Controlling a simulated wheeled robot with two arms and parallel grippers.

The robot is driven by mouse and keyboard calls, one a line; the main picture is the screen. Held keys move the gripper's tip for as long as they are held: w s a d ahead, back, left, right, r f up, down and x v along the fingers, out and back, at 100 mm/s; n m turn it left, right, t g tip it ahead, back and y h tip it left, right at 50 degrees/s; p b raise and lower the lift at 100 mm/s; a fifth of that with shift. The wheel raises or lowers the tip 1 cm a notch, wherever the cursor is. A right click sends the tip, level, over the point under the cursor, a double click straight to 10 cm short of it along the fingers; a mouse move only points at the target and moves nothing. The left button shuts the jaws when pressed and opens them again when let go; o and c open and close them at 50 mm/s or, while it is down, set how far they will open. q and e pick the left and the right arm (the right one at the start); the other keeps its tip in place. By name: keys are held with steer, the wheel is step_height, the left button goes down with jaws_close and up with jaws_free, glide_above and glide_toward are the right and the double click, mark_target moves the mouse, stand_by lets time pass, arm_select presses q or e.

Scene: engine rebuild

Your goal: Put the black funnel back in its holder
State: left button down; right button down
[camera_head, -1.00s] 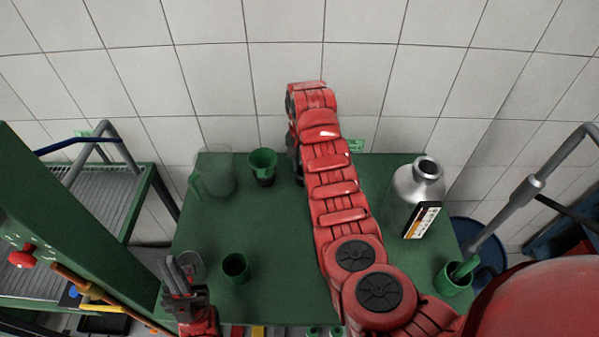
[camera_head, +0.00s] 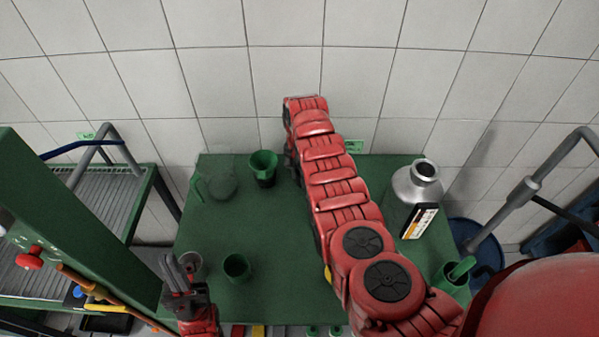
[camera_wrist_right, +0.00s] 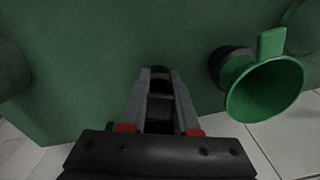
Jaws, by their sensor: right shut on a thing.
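My right gripper (camera_wrist_right: 160,82) is in the right wrist view, its fingers close together over the green table. A dark thing shows between and at its fingertips; it appears to be the black funnel (camera_wrist_right: 160,71), mostly hidden by the fingers. In the head view my red right arm covers most of this gripper, beside a green funnel (camera_head: 263,160) with a black lower part. That green funnel, with its tab, is also right of the gripper in the right wrist view (camera_wrist_right: 265,92), apart from it. I cannot make out the empty holder. My left gripper (camera_head: 178,268) is at the front left; its jaw gap is unclear.
The green table (camera_head: 270,220) has free room in its middle left. A clear jug (camera_head: 220,182) stands back left, a green cup (camera_head: 237,267) at the front, and a metal bottle (camera_head: 417,185) at the right. A green container (camera_head: 455,276) is front right. The tiled wall is behind.

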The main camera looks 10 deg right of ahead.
steer(key=shift+f, duration=0.35)
steer(key=c, duration=0.7)
jaws_free()
steer(key=shift+o, duration=0.2)
steer(key=shift+r, duration=0.3)
step_height(320, 180, up, 8)
steer(key=b, duration=0.2)
steer(key=shift+w+r+b, duration=0.1)
steer(key=shift+b, duration=0.3)
step_height(320, 180, up, 4)
steer(key=shift+r, duration=0.15)
